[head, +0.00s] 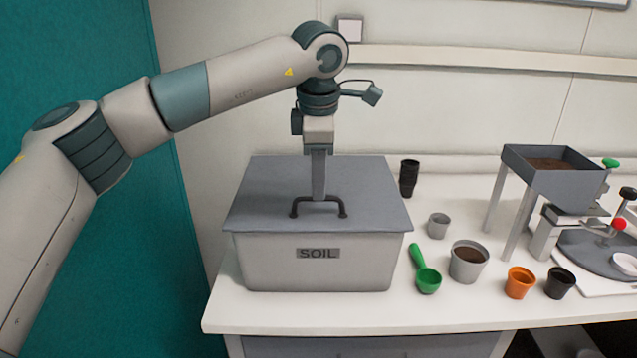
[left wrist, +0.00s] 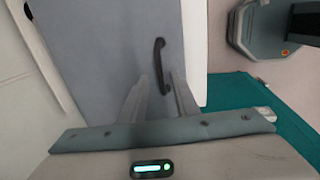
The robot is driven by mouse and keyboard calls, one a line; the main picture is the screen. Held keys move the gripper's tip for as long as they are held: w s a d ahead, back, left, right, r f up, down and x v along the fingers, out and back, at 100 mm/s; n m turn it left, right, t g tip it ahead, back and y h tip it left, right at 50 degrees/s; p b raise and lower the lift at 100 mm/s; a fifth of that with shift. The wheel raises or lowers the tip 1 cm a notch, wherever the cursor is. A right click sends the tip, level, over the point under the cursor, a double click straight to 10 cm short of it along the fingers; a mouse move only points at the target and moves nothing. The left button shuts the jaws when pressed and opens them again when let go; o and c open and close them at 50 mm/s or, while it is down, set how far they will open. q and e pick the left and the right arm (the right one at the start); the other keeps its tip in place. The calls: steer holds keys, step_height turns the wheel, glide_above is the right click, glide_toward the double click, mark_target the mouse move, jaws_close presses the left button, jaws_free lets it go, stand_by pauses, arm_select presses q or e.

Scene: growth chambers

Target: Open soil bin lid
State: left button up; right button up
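The soil bin (head: 315,270) is a light grey box labelled SOIL at the left of the white table. Its flat grey lid (head: 258,195) lies closed on top and also shows in the left wrist view (left wrist: 100,60). A black bar handle (head: 340,207) stands on the lid. My left gripper (head: 319,197) points straight down over the handle, fingertips at about handle height. In the left wrist view the fingers (left wrist: 157,82) are apart, with the handle (left wrist: 159,55) between and beyond them; I see no contact. My right gripper is not in view.
Right of the bin are stacked black pots (head: 408,178), a small grey pot (head: 438,225), a green scoop (head: 427,278), a soil-filled pot (head: 467,263), an orange pot (head: 519,283) and a black pot (head: 560,283). A hopper on legs (head: 553,180) stands further right. A teal panel (head: 160,250) borders the left.

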arm_select(q)
steer(key=shift+w+f, duration=0.2)
steer(key=shift+f, duration=0.95)
jaws_close()
steer(key=shift+r, duration=0.1)
